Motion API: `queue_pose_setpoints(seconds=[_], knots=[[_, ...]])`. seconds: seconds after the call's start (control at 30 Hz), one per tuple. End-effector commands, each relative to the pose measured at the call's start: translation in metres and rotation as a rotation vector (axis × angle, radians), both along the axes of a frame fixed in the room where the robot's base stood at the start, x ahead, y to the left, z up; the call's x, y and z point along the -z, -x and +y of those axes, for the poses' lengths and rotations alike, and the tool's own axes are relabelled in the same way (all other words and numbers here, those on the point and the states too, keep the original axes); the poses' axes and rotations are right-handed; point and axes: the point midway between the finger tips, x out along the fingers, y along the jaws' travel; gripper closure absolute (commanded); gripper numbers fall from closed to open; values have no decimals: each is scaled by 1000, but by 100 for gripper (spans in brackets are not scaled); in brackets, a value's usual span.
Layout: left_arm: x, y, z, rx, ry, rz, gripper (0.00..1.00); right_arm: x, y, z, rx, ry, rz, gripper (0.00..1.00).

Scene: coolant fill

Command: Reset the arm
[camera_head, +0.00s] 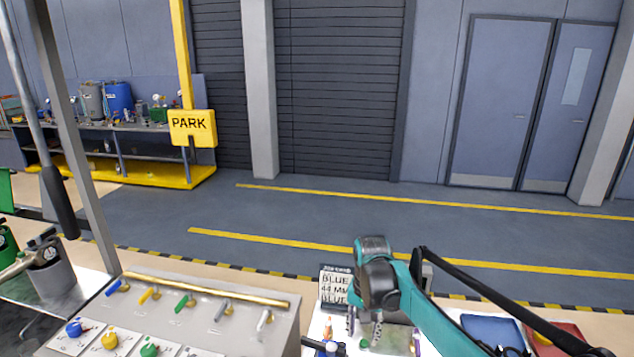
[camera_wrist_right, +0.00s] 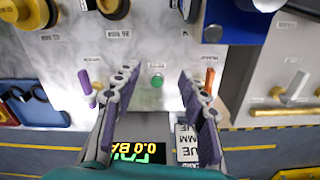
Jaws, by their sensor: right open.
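My right gripper (camera_head: 365,326) is at the lower middle of the head view, at the end of my teal arm, pointing down over a bench panel. In the right wrist view the two purple-grey fingers of my right gripper (camera_wrist_right: 152,88) stand apart with nothing between them. Behind the gap is a pale panel with a green button (camera_wrist_right: 156,80). A purple lever (camera_wrist_right: 88,84) shows by the left finger and an orange lever (camera_wrist_right: 210,79) by the right finger. I cannot tell whether the fingers touch the panel. My left gripper is out of view.
A sign reading BLUE 44 MM (camera_head: 336,285) stands beside the gripper. A grey valve box (camera_head: 240,322) with coloured levers and a brass pipe (camera_head: 205,289) is to its left. A blue tray (camera_head: 492,334) and a red tray (camera_head: 562,338) lie right. The floor behind is clear.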

Motion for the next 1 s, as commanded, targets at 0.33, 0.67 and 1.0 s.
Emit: queue_pose_setpoints(seconds=[0.33,0.67,1.0], knots=[[5,0,0,0,0,0,57,-13,22,-9,-42,-5,-60,58],[14,0,0,0,0,0,57,-28,67,-24,-120,-4,-177,58],[33,0,0,0,0,0,57,-15,164,-49,-284,45,-420,58]])
